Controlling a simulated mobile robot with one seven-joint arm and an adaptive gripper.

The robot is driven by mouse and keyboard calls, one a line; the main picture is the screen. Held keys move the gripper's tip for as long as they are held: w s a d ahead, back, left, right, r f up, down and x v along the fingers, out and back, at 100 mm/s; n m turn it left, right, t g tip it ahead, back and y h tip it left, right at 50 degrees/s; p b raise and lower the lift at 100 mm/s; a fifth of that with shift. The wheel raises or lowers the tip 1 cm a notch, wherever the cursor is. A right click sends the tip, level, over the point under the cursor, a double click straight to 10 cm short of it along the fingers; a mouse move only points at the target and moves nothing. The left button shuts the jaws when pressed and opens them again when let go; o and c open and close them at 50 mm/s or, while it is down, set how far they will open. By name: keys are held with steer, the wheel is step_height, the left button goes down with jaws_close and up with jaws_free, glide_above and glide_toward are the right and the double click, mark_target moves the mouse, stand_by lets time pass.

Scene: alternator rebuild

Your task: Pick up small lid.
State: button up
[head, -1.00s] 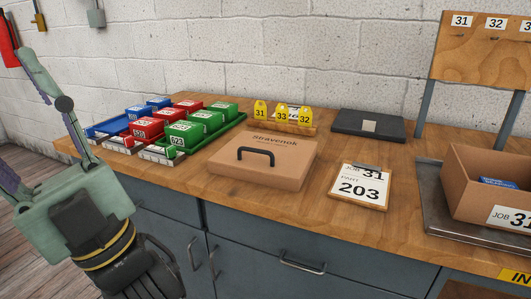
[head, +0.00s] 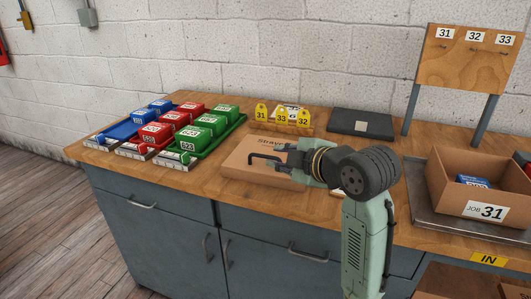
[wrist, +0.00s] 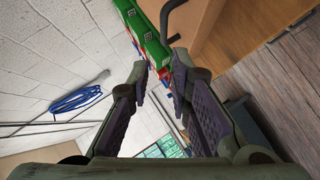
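A flat tan lid-like box (head: 242,152) with printed lettering lies on the wooden bench. It has a black bar handle (head: 264,157) on top; a dark curved bar, likely this handle (wrist: 170,18), shows at the top of the wrist view. My gripper (head: 284,154) is over the box's right part, beside the handle, with its fingers toward the left. In the wrist view my gripper (wrist: 159,66) is open, with nothing visible between the fingers. My arm hides the box's right side. I cannot tell whether a finger touches the handle.
Blue, red and green bins (head: 205,124) stand left on the bench. Yellow numbered tags (head: 282,115) and a dark flat case (head: 361,121) are behind. A cardboard box (head: 452,194) sits on a metal tray at right, below a hook board (head: 466,57).

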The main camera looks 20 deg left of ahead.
mark_target(259, 155)
steer(key=p+x, duration=0.1)
steer(key=x, duration=0.2)
steer(key=p+x, duration=0.1)
steer(key=x, duration=0.3)
steer(key=p+x, duration=0.1)
steer(key=x, duration=0.2)
steer(key=shift+w+f, duration=0.2)
steer(key=shift+f, duration=0.3)
steer(key=shift+c, duration=0.5)
jaws_close()
